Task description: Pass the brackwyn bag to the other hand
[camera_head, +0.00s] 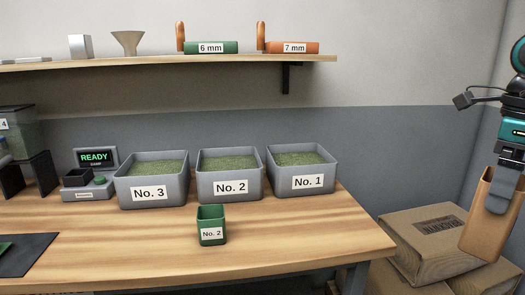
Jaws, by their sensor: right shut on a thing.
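A tall tan bag (480,232), open at the top, hangs upright with a slight tilt at the right edge of the head view. My right gripper (499,194) comes down from above and is shut on its upper wall, with one grey finger showing on the outside. No name can be read on the bag's visible side. The bag is held clear of the workbench (290,244), to the right of it, in front of stacked brown sacks. My left gripper is not in view.
Grey bins No. 3 (150,190), No. 2 (230,187) and No. 1 (307,182) stand on the bench behind a small green cup (211,224). A printed brown sack (440,245) lies stacked at right. A shelf (150,63) runs above. The bench's front right is clear.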

